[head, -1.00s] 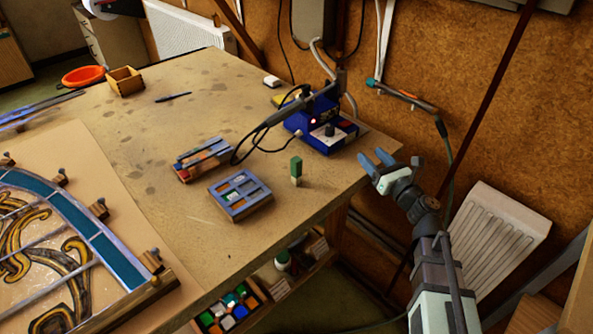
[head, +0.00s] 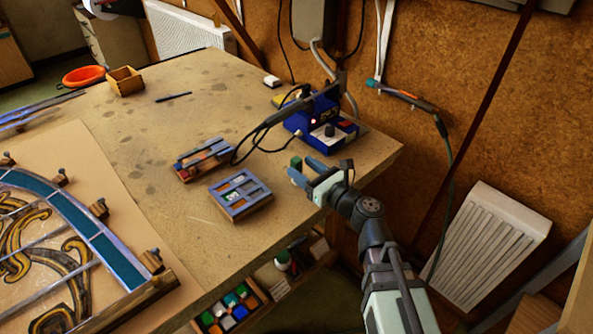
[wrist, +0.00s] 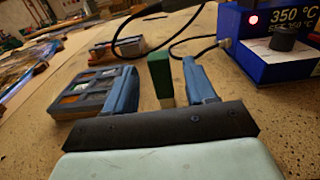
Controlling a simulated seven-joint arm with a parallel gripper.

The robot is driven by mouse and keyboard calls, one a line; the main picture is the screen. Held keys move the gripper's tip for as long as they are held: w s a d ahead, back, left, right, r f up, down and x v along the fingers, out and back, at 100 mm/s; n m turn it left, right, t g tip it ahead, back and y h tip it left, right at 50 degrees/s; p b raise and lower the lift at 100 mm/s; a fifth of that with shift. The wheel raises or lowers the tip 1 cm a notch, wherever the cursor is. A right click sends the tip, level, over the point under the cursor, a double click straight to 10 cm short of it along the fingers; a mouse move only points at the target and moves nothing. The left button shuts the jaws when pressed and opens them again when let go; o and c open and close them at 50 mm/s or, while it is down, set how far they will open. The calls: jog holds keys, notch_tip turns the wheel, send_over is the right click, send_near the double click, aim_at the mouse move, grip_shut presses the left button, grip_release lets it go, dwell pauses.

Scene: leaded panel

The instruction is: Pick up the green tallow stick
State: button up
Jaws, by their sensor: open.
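The green tallow stick (head: 296,161) stands upright on the workbench, its lower part hidden behind my gripper in the head view. In the wrist view the green stick (wrist: 159,75) shows a pale lower end and appears between the two blue fingers, closer to the right one. My gripper (head: 306,171) is open and empty, low over the bench's right side with its fingers pointing at the stick. The fingers also show in the wrist view (wrist: 159,68). I see no contact; whether the tips reach past the stick is unclear.
A blue soldering station (head: 325,132) with cables stands behind the stick. A compartment box (head: 240,212) and a small rack (head: 203,178) lie to the left. The leaded panel (head: 110,255) is farther left. Open bench lies between box and station.

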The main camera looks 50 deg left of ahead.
aim_at(300, 166)
jog(key=a, duration=0.5)
jog(key=shift+c, duration=0.4)
grip_shut()
